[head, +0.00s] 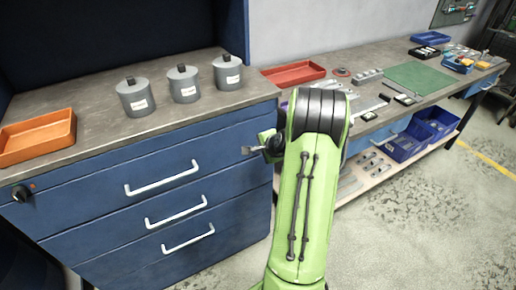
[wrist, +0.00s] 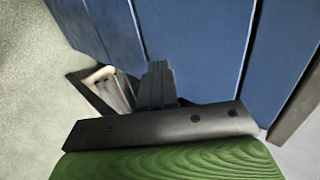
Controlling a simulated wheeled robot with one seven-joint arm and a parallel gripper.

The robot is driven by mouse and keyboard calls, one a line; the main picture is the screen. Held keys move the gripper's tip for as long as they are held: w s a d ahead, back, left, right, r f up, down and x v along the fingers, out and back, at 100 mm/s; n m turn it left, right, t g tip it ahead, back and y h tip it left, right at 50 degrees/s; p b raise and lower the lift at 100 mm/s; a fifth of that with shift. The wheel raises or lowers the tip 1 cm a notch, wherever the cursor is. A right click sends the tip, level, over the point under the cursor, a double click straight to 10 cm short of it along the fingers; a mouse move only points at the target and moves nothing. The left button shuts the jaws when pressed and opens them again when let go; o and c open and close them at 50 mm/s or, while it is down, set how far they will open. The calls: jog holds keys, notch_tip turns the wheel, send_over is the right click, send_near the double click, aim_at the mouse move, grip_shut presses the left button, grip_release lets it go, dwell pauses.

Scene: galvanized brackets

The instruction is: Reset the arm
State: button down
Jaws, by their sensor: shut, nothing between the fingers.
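My green arm rises from the bottom of the head view and bends over near the right corner of the blue drawer cabinet (head: 165,200). My gripper (head: 248,150) shows as a small grey tip left of the arm's bend, in front of the cabinet's top drawer. In the wrist view my gripper (wrist: 158,72) is shut, with its dark fingers together and nothing between them. Blue drawer fronts (wrist: 185,40) fill the view beyond the fingers. I cannot tell how far the fingertips are from the drawers. Part of the gripper is hidden behind my arm in the head view.
Three grey lidded canisters (head: 184,84) and an orange tray (head: 38,137) stand on the cabinet top. A workbench (head: 330,88) at right holds a red tray (head: 293,74), a green mat (head: 418,78) and metal parts. Blue bins (head: 402,146) sit on its lower shelf. Floor at right is clear.

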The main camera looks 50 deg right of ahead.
jog(key=p+v, duration=0.1)
jog(key=v, duration=0.6)
jog(key=shift+r, duration=0.2)
jog(key=shift+a, duration=0.1)
